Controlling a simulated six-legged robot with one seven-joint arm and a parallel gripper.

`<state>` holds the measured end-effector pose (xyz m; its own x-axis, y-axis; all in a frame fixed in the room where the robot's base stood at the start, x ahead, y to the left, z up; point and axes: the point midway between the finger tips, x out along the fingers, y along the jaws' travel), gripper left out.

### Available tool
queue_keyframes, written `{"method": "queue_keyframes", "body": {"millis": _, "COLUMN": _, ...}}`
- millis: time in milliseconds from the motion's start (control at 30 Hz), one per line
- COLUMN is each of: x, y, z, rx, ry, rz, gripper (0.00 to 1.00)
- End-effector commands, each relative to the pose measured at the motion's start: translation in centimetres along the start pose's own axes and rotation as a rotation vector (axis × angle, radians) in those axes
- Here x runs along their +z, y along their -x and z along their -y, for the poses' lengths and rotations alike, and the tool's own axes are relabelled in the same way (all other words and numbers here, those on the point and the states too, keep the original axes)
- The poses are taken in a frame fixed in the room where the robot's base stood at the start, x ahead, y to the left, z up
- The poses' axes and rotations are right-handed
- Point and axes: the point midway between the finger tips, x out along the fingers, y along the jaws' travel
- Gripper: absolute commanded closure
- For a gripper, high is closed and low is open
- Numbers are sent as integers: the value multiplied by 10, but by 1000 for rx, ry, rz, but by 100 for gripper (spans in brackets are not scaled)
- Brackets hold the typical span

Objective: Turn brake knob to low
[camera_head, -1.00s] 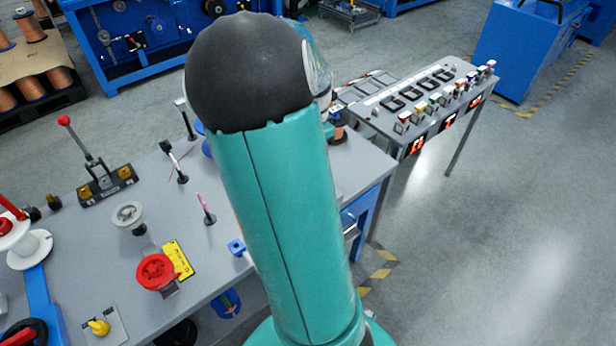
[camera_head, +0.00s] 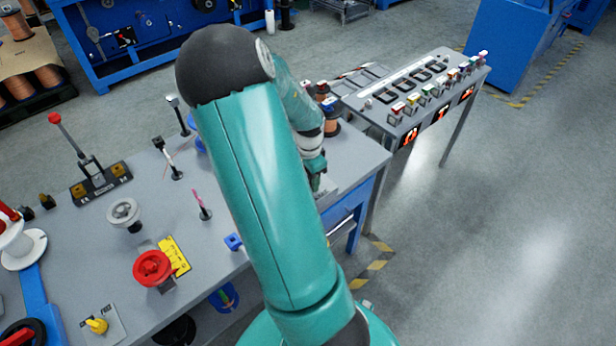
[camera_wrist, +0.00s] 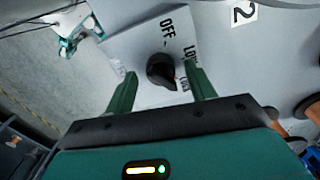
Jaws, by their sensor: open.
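The brake knob (camera_wrist: 161,68) is a black round knob on a light label plate (camera_wrist: 125,45) in the wrist view. The plate reads OFF above the knob, with more words down its right side, partly hidden by my right finger. A dark reddish mark shows on the knob's lower right, but its exact setting is hard to read. My gripper (camera_wrist: 160,80) is open, with one green finger on each side of the knob and gaps between. In the head view my gripper (camera_head: 316,178) is low over the bench's right end, and the knob is hidden behind my arm.
The grey bench (camera_head: 75,240) carries a red handwheel (camera_head: 152,268), a red-topped lever (camera_head: 88,160) and a yellow knob (camera_head: 97,325). A button console (camera_head: 425,90) stands beyond its right end. Open floor (camera_head: 500,220) lies to the right.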

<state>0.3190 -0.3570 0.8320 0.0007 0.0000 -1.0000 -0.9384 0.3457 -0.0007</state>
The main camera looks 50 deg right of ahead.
Motion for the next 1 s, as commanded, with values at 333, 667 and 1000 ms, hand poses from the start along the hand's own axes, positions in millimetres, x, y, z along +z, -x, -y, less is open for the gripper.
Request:
{"method": "queue_keyframes", "body": {"millis": 333, "x": 0, "y": -5, "z": 1, "rx": 0, "ry": 1, "rz": -1, "gripper": 47}}
{"method": "queue_keyframes", "body": {"millis": 667, "x": 0, "y": -4, "z": 1, "rx": 0, "ry": 1, "rz": 0, "gripper": 89}}
{"method": "queue_keyframes", "body": {"millis": 1000, "x": 0, "y": -4, "z": 1, "rx": -1, "ry": 76, "rz": 1, "gripper": 89}}
